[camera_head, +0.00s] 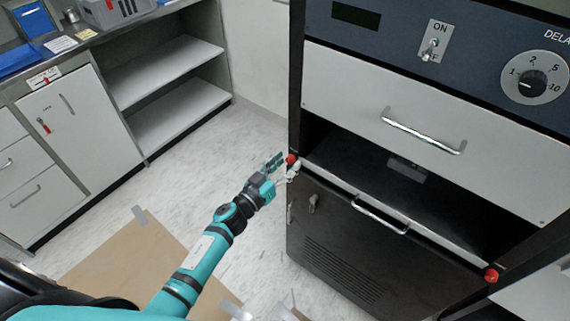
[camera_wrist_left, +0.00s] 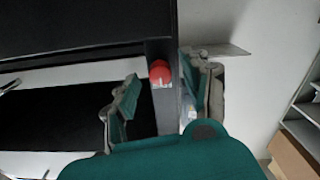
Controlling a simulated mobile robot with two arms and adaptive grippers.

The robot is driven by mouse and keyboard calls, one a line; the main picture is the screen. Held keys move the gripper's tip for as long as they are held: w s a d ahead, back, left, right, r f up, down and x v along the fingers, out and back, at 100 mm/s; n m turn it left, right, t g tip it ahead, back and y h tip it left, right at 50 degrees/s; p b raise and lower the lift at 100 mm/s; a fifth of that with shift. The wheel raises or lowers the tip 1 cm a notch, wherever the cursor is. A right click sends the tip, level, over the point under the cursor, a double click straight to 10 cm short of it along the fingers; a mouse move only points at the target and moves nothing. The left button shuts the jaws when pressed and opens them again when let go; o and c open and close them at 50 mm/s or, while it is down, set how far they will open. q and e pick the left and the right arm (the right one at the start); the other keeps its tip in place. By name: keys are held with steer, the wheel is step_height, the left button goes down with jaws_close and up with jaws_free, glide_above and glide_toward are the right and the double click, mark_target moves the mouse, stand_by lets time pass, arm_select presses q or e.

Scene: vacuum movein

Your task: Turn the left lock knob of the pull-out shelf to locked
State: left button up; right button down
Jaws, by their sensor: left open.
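The left lock knob (camera_head: 292,159) is a small red knob on the left post of the dark cabinet, at the pull-out shelf's left end. My left gripper (camera_head: 279,168) is right at it in the head view, partly covering the area around it. In the left wrist view the red knob (camera_wrist_left: 160,72) lies between the two spread fingers of my left gripper (camera_wrist_left: 160,100), with a gap to each finger. The pull-out shelf (camera_head: 430,222) has a metal handle (camera_head: 380,215) on its front. A second red knob (camera_head: 491,275) sits at its right end. My right gripper is not seen.
Above the shelf are a white drawer (camera_head: 350,90) with a handle and a panel with an ON switch (camera_head: 434,45) and a dial (camera_head: 533,83). A lower black door (camera_head: 340,250) is below.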

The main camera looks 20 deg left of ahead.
arm_select(q)
steer(key=shift+c, duration=0.4)
jaws_close()
